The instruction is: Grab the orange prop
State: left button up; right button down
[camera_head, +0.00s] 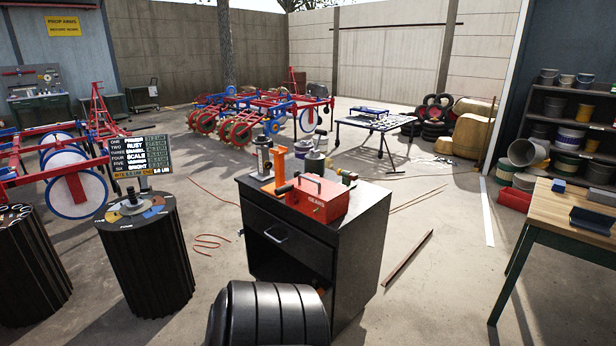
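An orange upright piece (280,163), which looks like the orange prop, stands on top of a black cabinet (290,246) in the middle of the head view. Its lower part is partly hidden by a red box with a handle (318,197) in front of it. A grey metal cylinder-shaped part (263,158) stands close at its left. Neither of my grippers shows in this view.
A grey-green can (315,163) and small parts crowd the cabinet top's back. Black ribbed pedestals (150,255) stand at left, one with a small display (141,153). A wooden workbench (570,212) is at right. Open concrete floor lies between cabinet and bench, with a thin bar (407,258).

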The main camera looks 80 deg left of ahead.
aim_at(279, 176)
jog(key=i, duration=0.65)
jog(key=u, duration=2.15)
